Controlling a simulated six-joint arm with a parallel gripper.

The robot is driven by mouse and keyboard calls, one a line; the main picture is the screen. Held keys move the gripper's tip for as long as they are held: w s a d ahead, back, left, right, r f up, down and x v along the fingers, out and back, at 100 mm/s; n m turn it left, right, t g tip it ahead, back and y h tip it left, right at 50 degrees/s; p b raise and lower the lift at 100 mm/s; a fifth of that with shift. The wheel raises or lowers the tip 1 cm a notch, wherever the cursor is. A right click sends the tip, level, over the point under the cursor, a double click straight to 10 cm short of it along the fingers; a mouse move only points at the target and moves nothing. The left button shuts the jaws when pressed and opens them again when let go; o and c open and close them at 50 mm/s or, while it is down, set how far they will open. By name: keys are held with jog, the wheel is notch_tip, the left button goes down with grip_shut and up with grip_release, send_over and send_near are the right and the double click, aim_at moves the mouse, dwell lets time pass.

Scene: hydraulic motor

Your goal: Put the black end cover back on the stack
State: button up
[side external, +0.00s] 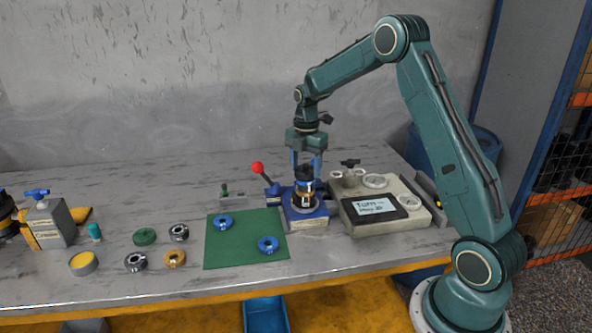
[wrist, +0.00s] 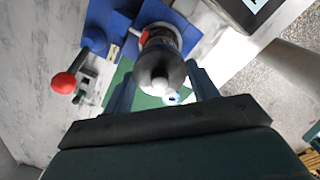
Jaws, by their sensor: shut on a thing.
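The black end cover (side external: 304,172) is between the two fingers of my gripper (side external: 307,162), which is shut on it. In the wrist view the cover (wrist: 160,62) is a dark rounded piece with a pale knob-like end facing the camera, one finger of my gripper (wrist: 162,78) on each side. The stack (side external: 306,193), with metallic and orange bands, stands upright directly below the cover in a blue fixture (side external: 312,222). The cover is in line over the stack; I cannot tell whether they touch.
A red-knobbed lever (side external: 257,168) rises left of the fixture. A green mat (side external: 240,250) with blue rings (side external: 268,245) lies front left, and several loose rings lie further left.

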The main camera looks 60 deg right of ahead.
jog(key=shift+f, duration=0.45)
dwell(0.3)
jog(key=o, duration=1.6)
jog(key=shift+r, duration=0.2)
jog(key=shift+r, duration=2.15)
jog(key=shift+r, duration=0.1)
